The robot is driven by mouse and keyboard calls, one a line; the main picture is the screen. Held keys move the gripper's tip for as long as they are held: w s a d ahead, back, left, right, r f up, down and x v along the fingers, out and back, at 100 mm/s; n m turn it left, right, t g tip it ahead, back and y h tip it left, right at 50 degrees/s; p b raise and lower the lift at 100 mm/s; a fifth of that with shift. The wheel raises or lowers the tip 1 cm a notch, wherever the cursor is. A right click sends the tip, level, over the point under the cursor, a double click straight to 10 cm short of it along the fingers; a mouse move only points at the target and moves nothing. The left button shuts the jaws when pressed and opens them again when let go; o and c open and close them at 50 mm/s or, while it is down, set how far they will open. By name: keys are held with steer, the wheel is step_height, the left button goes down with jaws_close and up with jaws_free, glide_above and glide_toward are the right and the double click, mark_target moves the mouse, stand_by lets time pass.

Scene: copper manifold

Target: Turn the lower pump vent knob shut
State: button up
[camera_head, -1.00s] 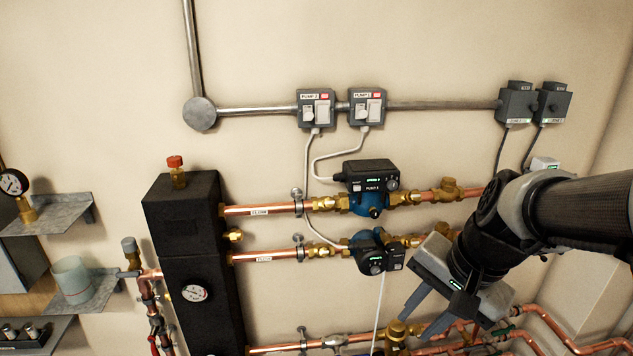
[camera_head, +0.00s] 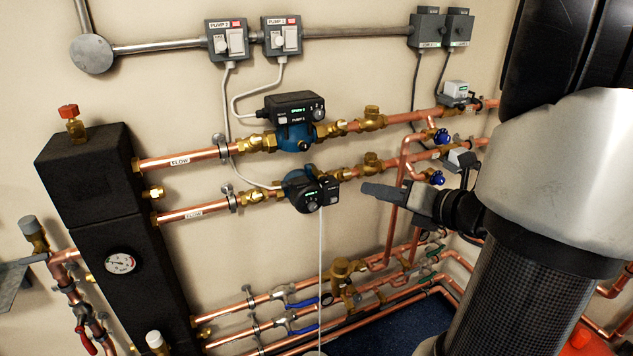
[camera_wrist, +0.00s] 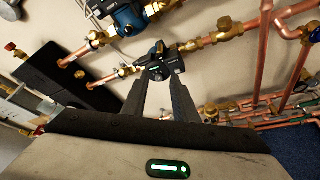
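The lower pump (camera_head: 298,182) is a blue body with a black control head on the lower copper flow pipe. A small round grey knob (camera_head: 312,206) shows at the lower front of that head; its turned position is too small to read. My gripper (camera_head: 368,190) is right of the lower pump, pointing left towards it, with a visible gap. In the wrist view its two fingers (camera_wrist: 156,82) are apart with nothing between them. The lower pump (camera_wrist: 158,66) appears just beyond the fingertips there; its knob is not clear in that view.
The upper pump (camera_head: 293,130) sits just above on its own pipe. A white cable (camera_head: 321,270) hangs below the lower pump. Copper risers (camera_head: 395,215) and blue-handled valves (camera_head: 437,178) stand behind my gripper. A black header (camera_head: 110,220) is at left.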

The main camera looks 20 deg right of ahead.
mark_target(326, 181)
steer(key=b+x, duration=0.2)
steer(key=x, duration=1.4)
steer(key=shift+w+f, duration=0.2)
steer(key=shift+f, duration=0.05)
steer(key=shift+c, duration=0.4)
jaws_close()
